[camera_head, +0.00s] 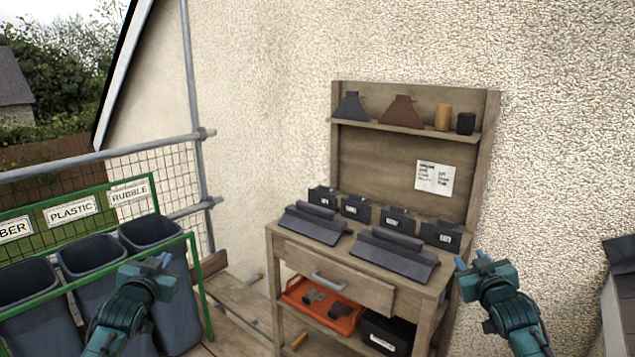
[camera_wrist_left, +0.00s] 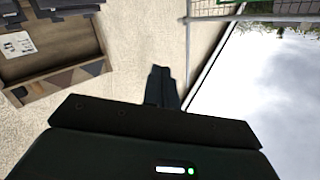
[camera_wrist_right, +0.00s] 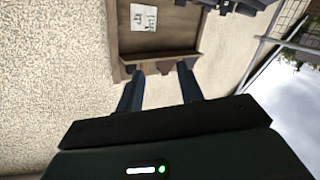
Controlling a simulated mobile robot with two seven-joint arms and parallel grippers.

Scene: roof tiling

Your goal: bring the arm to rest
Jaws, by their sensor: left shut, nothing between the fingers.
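My left gripper (camera_head: 158,262) is raised in front of the bins at the lower left of the head view. In the left wrist view its fingers (camera_wrist_left: 161,86) are together with nothing between them. My right gripper (camera_head: 474,262) is raised at the right of the workbench in the head view, in front of its right side. In the right wrist view its fingers (camera_wrist_right: 158,88) stand apart with nothing held between them.
A wooden workbench (camera_head: 340,265) bears dark ridge tiles (camera_head: 392,254) and several small black boxes (camera_head: 356,208). An orange tray (camera_head: 320,305) sits on its lower shelf. Labelled bins (camera_head: 150,232) stand behind a green rail at left. Scaffold poles (camera_head: 195,100) stand by the wall.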

